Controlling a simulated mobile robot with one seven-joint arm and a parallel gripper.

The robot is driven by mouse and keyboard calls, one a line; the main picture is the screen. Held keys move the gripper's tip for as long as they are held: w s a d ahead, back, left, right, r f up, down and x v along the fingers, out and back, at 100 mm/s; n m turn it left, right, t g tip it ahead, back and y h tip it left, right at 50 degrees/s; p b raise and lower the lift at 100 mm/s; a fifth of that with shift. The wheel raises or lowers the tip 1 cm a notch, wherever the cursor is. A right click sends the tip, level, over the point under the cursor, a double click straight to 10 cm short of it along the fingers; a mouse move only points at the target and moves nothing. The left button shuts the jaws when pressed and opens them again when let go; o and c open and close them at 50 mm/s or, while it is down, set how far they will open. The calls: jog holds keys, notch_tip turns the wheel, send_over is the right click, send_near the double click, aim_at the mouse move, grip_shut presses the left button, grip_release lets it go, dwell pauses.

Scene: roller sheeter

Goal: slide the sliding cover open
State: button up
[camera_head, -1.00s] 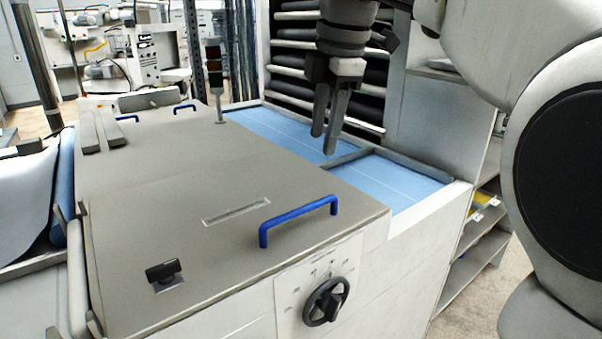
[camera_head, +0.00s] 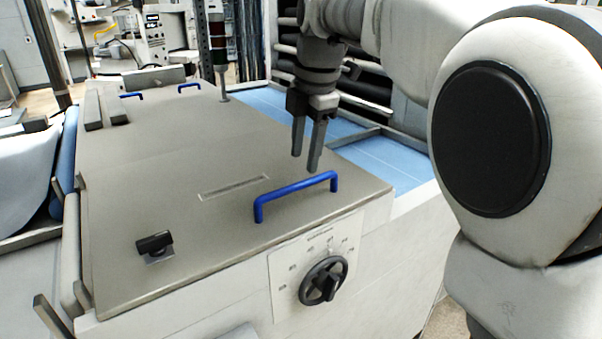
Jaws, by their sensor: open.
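The sliding cover (camera_head: 170,215) is a flat grey panel on top of the white machine. A blue bar handle (camera_head: 296,188) stands up near its front right edge. A second pair of blue handles (camera_head: 188,87) shows at the far end of the top. My gripper (camera_head: 305,164) points down just above and behind the right part of the near blue handle. Its two fingers are apart with nothing between them. The fingers appear close to the handle but not around it; the exact height gap is hard to tell.
A black latch knob (camera_head: 155,245) sits on the cover's left front. A black rotary dial (camera_head: 323,281) is on the front face. Blue sheeting (camera_head: 385,160) lies in a bay to the right. A small signal tower (camera_head: 219,55) stands behind the top.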

aim_at(302, 184)
jog(key=f, duration=0.4)
jog(key=w+f, duration=0.1)
jog(key=shift+a+f, duration=0.3)
jog(key=shift+f, duration=0.1)
grip_shut()
dwell(1.0)
